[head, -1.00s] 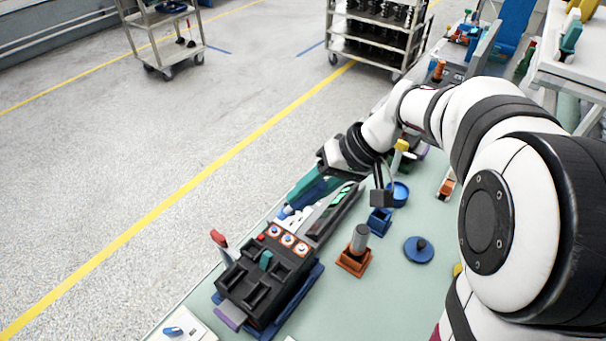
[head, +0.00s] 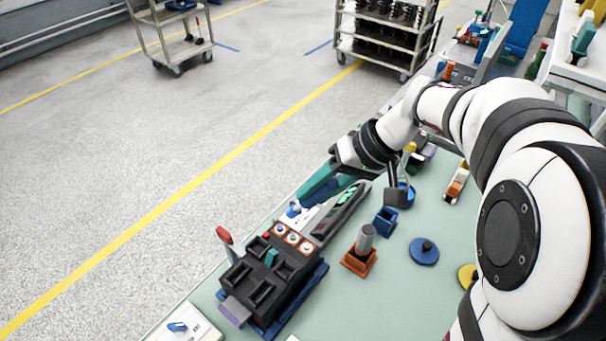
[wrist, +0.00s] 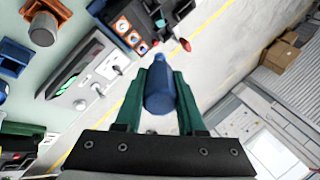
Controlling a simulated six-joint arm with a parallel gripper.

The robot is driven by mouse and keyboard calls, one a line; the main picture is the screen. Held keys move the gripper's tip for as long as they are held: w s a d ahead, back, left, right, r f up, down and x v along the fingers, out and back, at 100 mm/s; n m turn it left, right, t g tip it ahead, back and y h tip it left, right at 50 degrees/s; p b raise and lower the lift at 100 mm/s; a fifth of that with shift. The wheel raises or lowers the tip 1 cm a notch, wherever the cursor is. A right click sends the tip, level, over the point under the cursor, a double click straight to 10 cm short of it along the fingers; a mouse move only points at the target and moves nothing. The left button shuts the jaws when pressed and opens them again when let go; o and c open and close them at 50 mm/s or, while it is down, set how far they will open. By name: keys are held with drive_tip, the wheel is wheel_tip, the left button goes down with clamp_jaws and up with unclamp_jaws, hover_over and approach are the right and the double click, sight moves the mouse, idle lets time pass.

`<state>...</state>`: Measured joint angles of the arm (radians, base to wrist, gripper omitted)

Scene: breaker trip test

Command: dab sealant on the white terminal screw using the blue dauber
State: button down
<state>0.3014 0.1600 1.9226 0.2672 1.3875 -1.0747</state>
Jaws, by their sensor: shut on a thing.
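My gripper (wrist: 160,98), with green fingers, is shut on the blue dauber (wrist: 161,88) in the wrist view. In the head view the blue dauber (head: 323,191) shows beside the green fingers (head: 318,181), above the bench's far edge. The black breaker block (head: 264,284) stands further toward the front left, apart from the dauber. It carries several white round faces with orange rings (head: 292,238) along its top; the wrist view shows them too (wrist: 122,26). I cannot tell which part is the white terminal screw. The dauber's far tip is hard to make out.
A grey instrument with a green display (head: 343,209) lies between gripper and breaker. A red-tipped lever (head: 224,236) rises at the breaker's left. A grey cylinder (head: 366,237) stands in an orange holder (head: 359,262). A blue box (head: 385,221) and a blue disc (head: 424,251) are nearby.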

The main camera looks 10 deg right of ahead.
sight(332, 188)
drive_tip(key=s+d+r, duration=0.2)
drive_tip(key=r, duration=0.1)
drive_tip(key=shift+f, duration=2.35)
wheel_tip(332, 188, down, 8)
drive_tip(key=d+r, duration=0.1)
wheel_tip(332, 188, up, 8)
drive_tip(key=a, duration=0.1)
